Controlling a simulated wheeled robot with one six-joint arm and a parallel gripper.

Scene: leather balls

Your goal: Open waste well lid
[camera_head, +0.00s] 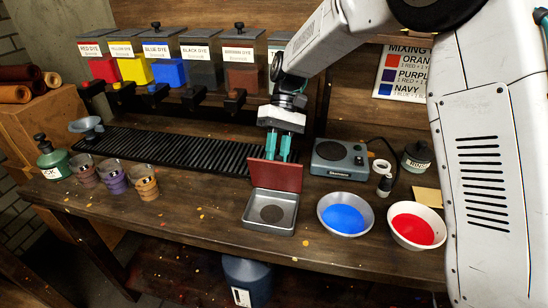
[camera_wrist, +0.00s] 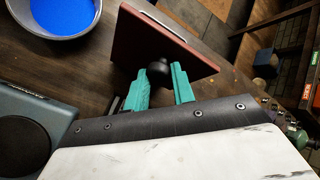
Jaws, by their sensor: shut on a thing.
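The waste well is a square grey metal tray (camera_head: 270,212) set in the bench top, with a dark round patch in its floor. Its reddish-brown lid (camera_head: 275,176) stands raised at the well's back edge, tilted up so that the well is uncovered. My gripper (camera_head: 277,147) is behind the top of the lid, with teal fingers pointing down. In the wrist view the teal fingers (camera_wrist: 163,82) are closed on the black knob (camera_wrist: 158,70) on the lid (camera_wrist: 160,40). The knob is hidden in the head view.
A bowl of blue dye (camera_head: 345,215) and a bowl of red dye (camera_head: 415,225) stand right of the well. A scale (camera_head: 338,158) is behind them. A black slatted rack (camera_head: 170,148) and several cups (camera_head: 115,178) are left. Dye dispensers (camera_head: 160,70) line the back.

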